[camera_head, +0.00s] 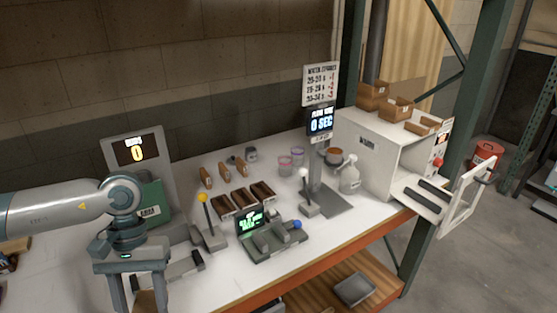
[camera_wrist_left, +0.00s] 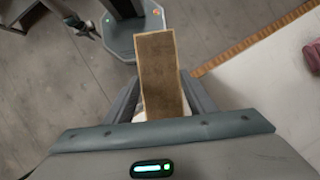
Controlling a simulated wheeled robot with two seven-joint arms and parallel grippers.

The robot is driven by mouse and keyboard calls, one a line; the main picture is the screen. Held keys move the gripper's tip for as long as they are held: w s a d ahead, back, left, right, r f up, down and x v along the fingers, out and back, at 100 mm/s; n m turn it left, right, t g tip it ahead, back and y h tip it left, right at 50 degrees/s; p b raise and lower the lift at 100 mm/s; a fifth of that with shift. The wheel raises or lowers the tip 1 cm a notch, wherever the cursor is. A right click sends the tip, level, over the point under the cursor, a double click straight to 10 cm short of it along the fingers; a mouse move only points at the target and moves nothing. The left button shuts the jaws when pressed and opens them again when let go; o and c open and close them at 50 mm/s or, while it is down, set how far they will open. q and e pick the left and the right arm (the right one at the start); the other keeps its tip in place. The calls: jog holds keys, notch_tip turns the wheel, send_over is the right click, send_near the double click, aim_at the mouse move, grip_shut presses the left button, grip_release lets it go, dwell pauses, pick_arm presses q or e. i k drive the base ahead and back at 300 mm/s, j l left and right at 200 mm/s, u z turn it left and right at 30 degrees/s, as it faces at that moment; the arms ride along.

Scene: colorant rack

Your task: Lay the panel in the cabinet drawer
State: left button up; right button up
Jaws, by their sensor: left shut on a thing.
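My left gripper (camera_head: 139,290) is at the lower left of the head view, pointing down near the table's front edge. It is shut on a brown, flat, oblong panel (camera_wrist_left: 158,75), which stands out between the two fingers in the left wrist view. In the head view the panel is mostly hidden by the gripper. A white cabinet (camera_head: 380,160) stands at the table's right end, far from the gripper. A pale tray-like part with dark strips (camera_head: 428,196) juts from its front; I cannot tell whether this is the drawer. My right gripper is not in view.
Several small brown pieces (camera_head: 224,170) stand mid-table behind dark open bins (camera_head: 262,191). A yellow-knobbed lever (camera_head: 203,207), a green-screen console (camera_head: 272,236) and a display post (camera_head: 320,160) stand between gripper and cabinet. Brown boxes (camera_head: 397,107) sit on the cabinet.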

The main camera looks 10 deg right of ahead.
aim_at(430, 193)
jog(key=i+l+u, duration=0.35)
jog(key=l, duration=1.35)
jog(key=l+u, duration=0.4)
jog(key=l, duration=1.95)
jog(key=k+l+u, duration=0.1)
jog(key=l, duration=0.55)
